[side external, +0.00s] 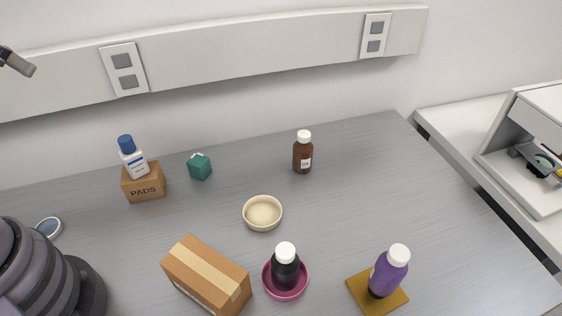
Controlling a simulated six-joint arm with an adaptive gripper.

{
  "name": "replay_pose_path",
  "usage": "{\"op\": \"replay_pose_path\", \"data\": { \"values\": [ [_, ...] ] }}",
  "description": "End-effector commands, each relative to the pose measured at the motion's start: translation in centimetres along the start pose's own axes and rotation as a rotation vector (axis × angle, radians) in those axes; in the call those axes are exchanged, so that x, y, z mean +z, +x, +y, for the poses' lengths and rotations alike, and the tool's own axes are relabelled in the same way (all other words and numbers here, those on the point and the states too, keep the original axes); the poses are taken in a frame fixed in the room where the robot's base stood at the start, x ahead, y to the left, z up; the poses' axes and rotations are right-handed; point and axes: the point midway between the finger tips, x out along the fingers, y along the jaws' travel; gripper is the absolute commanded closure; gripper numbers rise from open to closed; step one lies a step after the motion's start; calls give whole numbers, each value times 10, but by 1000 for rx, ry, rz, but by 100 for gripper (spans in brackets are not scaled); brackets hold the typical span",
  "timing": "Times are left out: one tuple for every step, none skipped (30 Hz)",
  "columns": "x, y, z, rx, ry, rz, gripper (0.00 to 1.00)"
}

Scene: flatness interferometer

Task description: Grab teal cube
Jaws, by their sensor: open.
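The teal cube (200,168) sits on the grey table toward the back left, right of a cardboard box marked PADS. It has a small white mark on its top edge and stands apart from its neighbours. Part of my gripper (18,62) shows at the upper left edge of the side view, high above the table and well away from the cube. It is open, with nothing seen in it; most of it is out of frame.
A white bottle with a blue cap (132,160) stands on the PADS box (143,187). A brown bottle (302,156), cream dish (263,213), taped carton (207,275), black bottle (285,268) on a magenta dish and purple bottle (388,272) stand around.

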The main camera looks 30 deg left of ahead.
Motion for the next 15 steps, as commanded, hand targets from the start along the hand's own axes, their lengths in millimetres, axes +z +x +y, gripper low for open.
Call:
{"op": "replay_pose_path", "data": {
  "values": [
    [-14,16,2,5,-2,5,22],
    [-23,27,3,9,-5,16,22],
    [-36,42,4,13,-9,34,22],
    [-46,55,6,17,-13,49,22],
    [-56,68,7,20,-17,66,22],
    [-67,85,9,23,-22,89,22],
    [-74,98,11,25,-26,105,22],
    [-81,112,12,27,-30,121,22],
    [-89,130,13,28,-36,144,22],
    [-94,144,14,28,-40,160,22],
    [-99,157,15,29,-45,178,22],
    [-103,176,17,28,-50,200,22],
    [-106,189,18,28,-54,218,22],
    [-108,202,19,26,-57,234,22],
    [-109,220,20,25,-60,257,22]
  ]
}}
